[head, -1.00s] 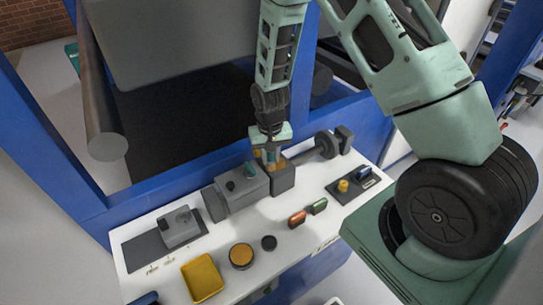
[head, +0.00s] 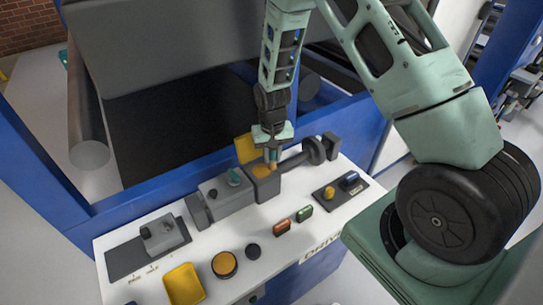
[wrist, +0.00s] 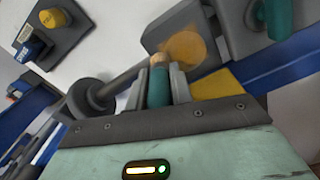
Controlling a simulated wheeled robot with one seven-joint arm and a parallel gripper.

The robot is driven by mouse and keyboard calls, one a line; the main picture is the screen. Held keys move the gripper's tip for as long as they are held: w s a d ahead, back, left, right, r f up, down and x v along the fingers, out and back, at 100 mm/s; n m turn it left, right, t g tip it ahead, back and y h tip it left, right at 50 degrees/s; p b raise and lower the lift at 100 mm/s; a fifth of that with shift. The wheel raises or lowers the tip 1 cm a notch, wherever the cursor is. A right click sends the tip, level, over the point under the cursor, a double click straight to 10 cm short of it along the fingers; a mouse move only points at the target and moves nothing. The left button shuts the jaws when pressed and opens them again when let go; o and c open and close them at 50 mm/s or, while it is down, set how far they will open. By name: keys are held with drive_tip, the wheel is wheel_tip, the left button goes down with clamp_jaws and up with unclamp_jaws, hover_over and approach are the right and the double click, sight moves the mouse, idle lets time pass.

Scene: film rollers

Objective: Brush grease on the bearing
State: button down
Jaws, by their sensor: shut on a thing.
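My gripper (head: 271,158) points down over the table, shut on a brush (wrist: 158,85) with a teal handle and a tan tip. The bearing is a dark grey block with an orange-yellow round top (head: 262,170) on the shaft line; it also shows in the wrist view (wrist: 187,47). The brush tip is at the bearing's right side in the head view. I cannot tell whether it touches. A round dark tin with orange content (head: 225,264), perhaps the grease, stands at the table front.
A yellow plate (head: 245,148) stands behind the bearing. A grey motor-like housing (head: 225,192) is left of it, and a shaft with a dark disc (head: 314,151) is right.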

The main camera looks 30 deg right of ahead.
wheel_tip(320, 180, up, 3)
drive_tip(key=shift+a+r+p, duration=0.1)
drive_tip(key=shift+p, duration=0.55)
drive_tip(key=shift+w+r+p, duration=0.1)
drive_tip(key=shift+r+p, duration=0.45)
drive_tip(key=shift+r, duration=0.1)
drive_tip(key=shift+r+p, duration=1.3)
drive_tip(key=shift+r, duration=0.6)
drive_tip(key=shift+f, duration=0.1)
